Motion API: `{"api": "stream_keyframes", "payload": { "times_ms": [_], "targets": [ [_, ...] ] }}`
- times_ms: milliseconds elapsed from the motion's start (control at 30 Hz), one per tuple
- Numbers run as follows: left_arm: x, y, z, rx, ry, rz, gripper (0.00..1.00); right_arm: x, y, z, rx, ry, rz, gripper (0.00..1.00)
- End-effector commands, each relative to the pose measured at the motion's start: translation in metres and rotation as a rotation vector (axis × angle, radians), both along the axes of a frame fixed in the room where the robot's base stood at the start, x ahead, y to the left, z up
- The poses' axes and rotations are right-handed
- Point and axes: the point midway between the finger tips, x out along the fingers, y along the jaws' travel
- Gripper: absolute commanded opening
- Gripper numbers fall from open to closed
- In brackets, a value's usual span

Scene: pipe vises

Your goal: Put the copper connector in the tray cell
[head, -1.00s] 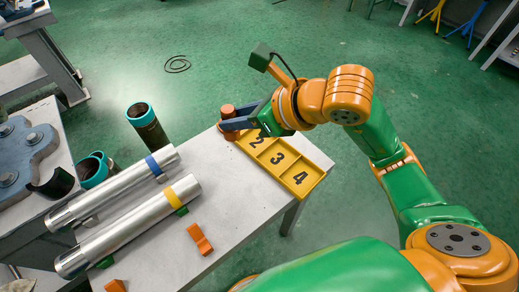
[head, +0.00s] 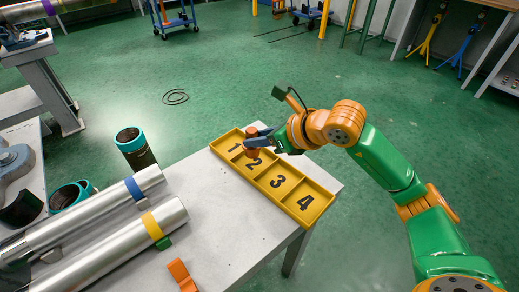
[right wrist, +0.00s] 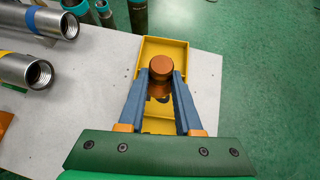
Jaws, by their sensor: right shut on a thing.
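The copper connector (head: 252,148) is an orange-brown cylinder with a wider rim, roughly upright. My right gripper (head: 256,138) is shut on it, over the yellow tray (head: 318,213) near cells 1 and 2. In the right wrist view the connector (right wrist: 160,68) sits between the blue fingertips of the gripper (right wrist: 160,82), over the yellow tray (right wrist: 150,47). The connector and fingers hide part of the tray floor. I cannot tell how high the connector is above the tray. Cells 3 and 4 look empty. My left gripper is not in view.
The tray lies on a pale table (head: 216,222) close to its far right edge. Two silver pipes (head: 120,245) with blue and yellow bands lie to the left. Dark pipes with teal ends (head: 134,146) stand beyond them. An orange block (head: 180,274) lies at the front.

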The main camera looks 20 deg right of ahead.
Motion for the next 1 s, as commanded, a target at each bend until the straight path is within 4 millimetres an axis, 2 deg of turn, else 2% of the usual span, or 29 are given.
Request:
{"api": "stream_keyframes", "payload": {
  "times_ms": [100, 167, 467, 500, 600, 1000],
  "targets": [
    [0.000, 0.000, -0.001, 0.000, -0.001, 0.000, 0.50, 0.000, -0.004, -0.025, 0.000, 0.007, -0.001, 0.00],
    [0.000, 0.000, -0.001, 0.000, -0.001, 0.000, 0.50, 0.001, -0.004, -0.032, 0.001, 0.005, -0.001, 0.00],
    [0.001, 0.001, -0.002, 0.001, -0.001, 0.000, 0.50, 0.001, -0.003, -0.036, 0.001, -0.001, -0.001, 0.00],
    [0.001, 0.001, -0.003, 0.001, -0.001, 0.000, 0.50, 0.001, -0.003, -0.037, 0.001, 0.000, -0.001, 0.36],
    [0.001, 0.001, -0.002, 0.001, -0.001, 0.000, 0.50, 0.001, -0.003, -0.036, 0.000, 0.001, -0.001, 0.63],
    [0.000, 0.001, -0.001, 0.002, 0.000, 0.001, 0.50, -0.004, -0.007, -0.030, -0.001, 0.000, -0.001, 0.63]
  ]
}}
